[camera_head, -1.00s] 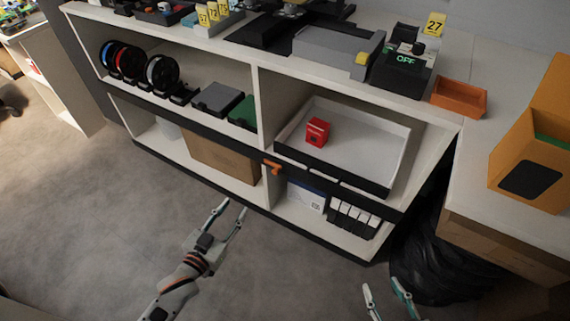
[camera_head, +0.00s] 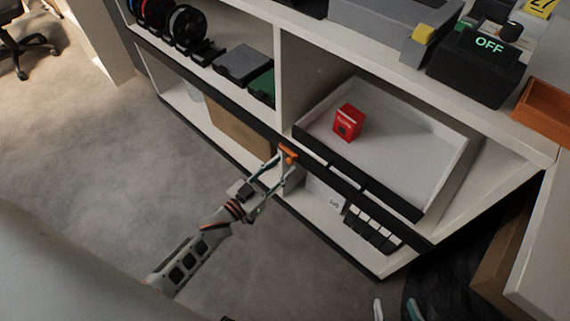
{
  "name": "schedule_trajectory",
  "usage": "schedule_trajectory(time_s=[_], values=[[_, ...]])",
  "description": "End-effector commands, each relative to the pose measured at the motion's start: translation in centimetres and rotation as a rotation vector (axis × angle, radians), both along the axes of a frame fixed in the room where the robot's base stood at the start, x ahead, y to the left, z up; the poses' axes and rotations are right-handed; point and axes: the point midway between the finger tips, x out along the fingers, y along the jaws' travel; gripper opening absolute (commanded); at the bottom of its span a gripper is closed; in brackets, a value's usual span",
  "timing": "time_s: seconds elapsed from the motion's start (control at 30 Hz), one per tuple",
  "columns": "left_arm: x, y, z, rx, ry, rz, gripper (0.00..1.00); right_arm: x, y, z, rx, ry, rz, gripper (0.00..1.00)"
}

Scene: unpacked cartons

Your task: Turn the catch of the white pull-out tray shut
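The white pull-out tray (camera_head: 415,150) sits in the upper right bay of the shelf unit, with a dark front edge and a small red box (camera_head: 349,122) in it. The orange catch (camera_head: 288,152) is at the left end of that dark edge, by the upright divider. My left gripper (camera_head: 286,163) has its fingertips at the catch, partly covering it. Its fingers are apart, but whether they press on the catch is hidden. The catch's exact angle is hard to see. My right gripper (camera_head: 396,309) shows only its fingertips at the bottom edge, apart and empty.
The black shelf rail (camera_head: 235,122) runs along the unit's front. A black device reading OFF (camera_head: 480,65) and an orange bin (camera_head: 545,112) are on top. Open floor lies left and in front.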

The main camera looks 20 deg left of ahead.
Motion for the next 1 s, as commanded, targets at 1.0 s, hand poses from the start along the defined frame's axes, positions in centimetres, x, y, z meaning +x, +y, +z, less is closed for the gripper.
schedule_trajectory(time_s=[1.0], values=[[1.32,-0.54,-0.08,0.047,-0.016,0.0,0.0,0.11,0.33,0.12,0.019,-0.002,-0.01,0.4]])
